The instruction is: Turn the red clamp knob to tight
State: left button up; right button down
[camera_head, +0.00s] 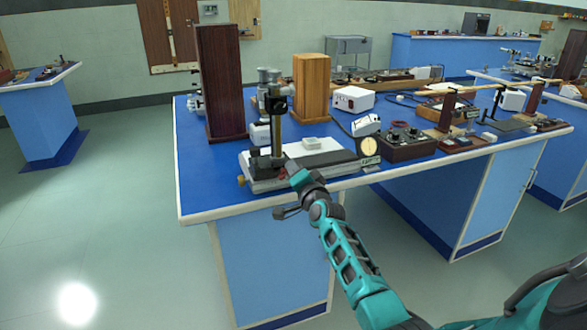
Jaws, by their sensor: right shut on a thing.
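The red clamp knob (283,176) shows as a small patch of red at the front of the instrument base (262,186), low beside the dark upright column (277,125). My right gripper (287,172) reaches in from the lower right and is shut on the knob. The gripper covers much of the knob, so its marking and how far it is turned cannot be read. My left gripper is not in view.
A tall dark wooden box (221,80) and a lighter wooden box (311,85) stand behind. The front left bench corner is clear.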

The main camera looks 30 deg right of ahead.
jog(key=shift+a+f+m, duration=0.1)
jog(key=shift+f+m, duration=0.2)
jog(key=shift+m, duration=0.75)
jog(key=shift+a+f+m, duration=0.15)
jog(key=shift+f+m, duration=0.1)
jog(key=shift+m, duration=0.75)
jog(key=shift+a+f+m, duration=0.1)
jog(key=shift+f+m, duration=0.2)
jog(key=shift+m, duration=0.75)
jog(key=shift+w+r, duration=0.1)
jog(key=c, duration=1.3)
grip_release()
jog(key=shift+o, duration=1.2)
jog(key=shift+d+r, duration=0.1)
jog(key=shift+d, duration=0.05)
